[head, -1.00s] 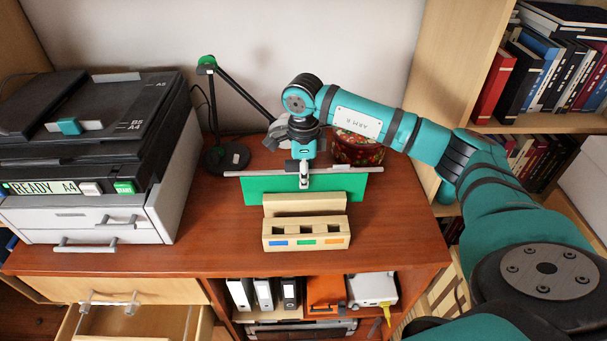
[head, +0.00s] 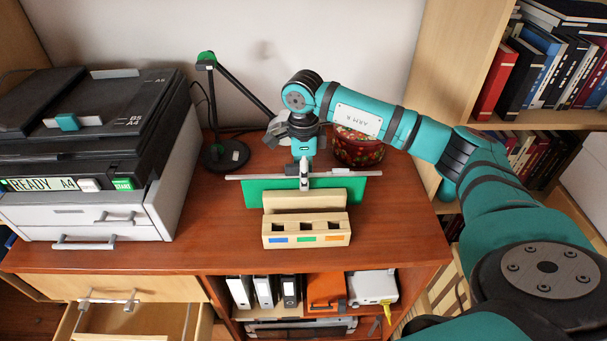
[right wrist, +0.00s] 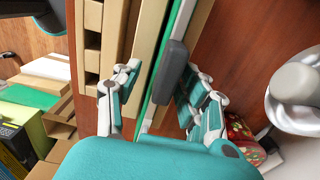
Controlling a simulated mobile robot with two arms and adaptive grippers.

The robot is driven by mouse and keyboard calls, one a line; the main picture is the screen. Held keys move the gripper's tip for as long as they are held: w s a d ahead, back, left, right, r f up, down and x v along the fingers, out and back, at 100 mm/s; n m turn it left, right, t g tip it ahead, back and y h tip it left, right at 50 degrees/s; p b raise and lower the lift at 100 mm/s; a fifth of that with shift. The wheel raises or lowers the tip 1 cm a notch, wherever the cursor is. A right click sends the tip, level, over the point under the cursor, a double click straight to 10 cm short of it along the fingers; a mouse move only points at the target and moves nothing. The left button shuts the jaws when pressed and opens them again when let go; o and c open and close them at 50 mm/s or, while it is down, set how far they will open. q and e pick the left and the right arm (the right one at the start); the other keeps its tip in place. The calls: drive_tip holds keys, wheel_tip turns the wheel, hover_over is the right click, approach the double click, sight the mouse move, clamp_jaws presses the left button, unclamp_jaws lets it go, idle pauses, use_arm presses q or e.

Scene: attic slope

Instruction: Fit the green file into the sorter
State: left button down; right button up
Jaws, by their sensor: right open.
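The green file (head: 345,190) is a flat green sheet with a long grey bar along its top. It stands upright just behind the wooden sorter (head: 305,204), which hides its lower middle. The sorter has three slots in front, labelled blue, green and orange, which look empty. My right gripper (head: 304,184) points down at the middle of the file's bar. In the right wrist view its fingers (right wrist: 162,80) are spread on both sides of the file (right wrist: 168,38) and its dark grip, with gaps showing. The sorter (right wrist: 113,42) lies alongside. My left gripper is out of view.
A printer (head: 90,150) stands on the left of the desk. A black desk lamp (head: 222,155) and a patterned red bowl (head: 358,148) are at the back. A drawer (head: 135,322) is open below at left. Bare desk (head: 400,235) lies right of the sorter.

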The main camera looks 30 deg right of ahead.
wheel_tip(320, 180, up, 12)
drive_tip(key=shift+f, duration=0.25)
idle(0.6)
